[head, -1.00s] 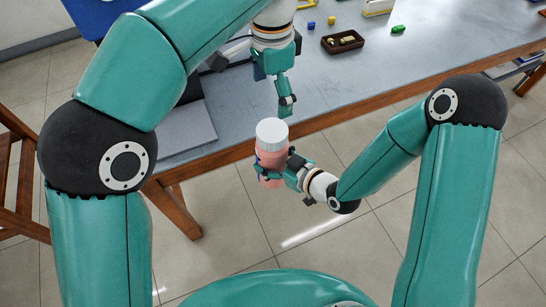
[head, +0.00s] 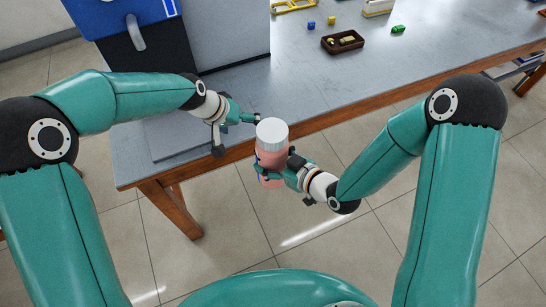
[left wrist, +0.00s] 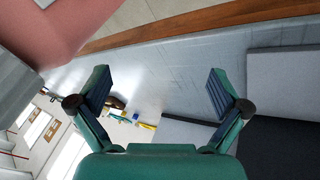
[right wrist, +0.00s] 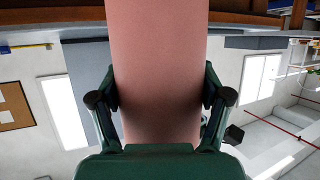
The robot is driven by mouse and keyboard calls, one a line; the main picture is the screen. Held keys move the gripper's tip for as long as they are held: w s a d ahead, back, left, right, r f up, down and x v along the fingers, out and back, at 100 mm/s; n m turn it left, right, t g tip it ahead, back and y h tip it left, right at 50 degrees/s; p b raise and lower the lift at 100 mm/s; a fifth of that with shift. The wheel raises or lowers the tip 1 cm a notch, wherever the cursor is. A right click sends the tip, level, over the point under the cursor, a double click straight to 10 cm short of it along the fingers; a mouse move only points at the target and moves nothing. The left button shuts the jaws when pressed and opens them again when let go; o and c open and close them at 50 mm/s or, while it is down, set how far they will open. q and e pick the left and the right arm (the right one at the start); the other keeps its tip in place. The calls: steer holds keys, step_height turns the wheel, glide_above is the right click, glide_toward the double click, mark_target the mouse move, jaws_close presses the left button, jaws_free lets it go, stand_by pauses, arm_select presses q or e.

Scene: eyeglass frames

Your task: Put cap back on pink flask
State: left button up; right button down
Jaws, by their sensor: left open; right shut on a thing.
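The pink flask (head: 270,160) is upright in the air, in front of the table's near edge. The white cap (head: 272,132) sits on its top; how tightly it is seated I cannot tell. My right gripper (head: 283,172) is shut around the flask's body, which fills the space between its fingers in the right wrist view (right wrist: 158,70). My left gripper (head: 252,117) is open and empty, just left of the cap and apart from it. In the left wrist view, the flask (left wrist: 85,25) and the ribbed cap (left wrist: 14,85) show at the upper left, outside the open fingers.
The grey table (head: 300,95) lies beyond the flask. A flat grey slab (head: 178,138) lies at its left, with a blue and black machine (head: 135,45) behind. A brown tray (head: 343,42) and a green block (head: 398,29) are farther back. Open floor lies below the flask.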

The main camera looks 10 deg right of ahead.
steer(key=shift+w+r, duration=0.1)
arm_select(q)
steer(key=s+a+f+n+g, duration=0.1)
steer(key=s+a+f, duration=0.2)
steer(key=s+f, duration=0.4)
steer(key=s+a+f+n, duration=0.1)
steer(key=s+a+f, duration=0.3)
steer(key=f, duration=0.5)
steer(key=s+a+f+n, duration=0.1)
steer(key=s+f, duration=0.2)
steer(key=s, duration=0.4)
steer(key=s+a+f+n+g, duration=0.1)
steer(key=s+f, duration=0.1)
steer(key=s, duration=0.6)
steer(key=shift+a+f+g+y, duration=0.2)
steer(key=shift+f+g+y, duration=0.1)
steer(key=shift+f+y, duration=0.1)
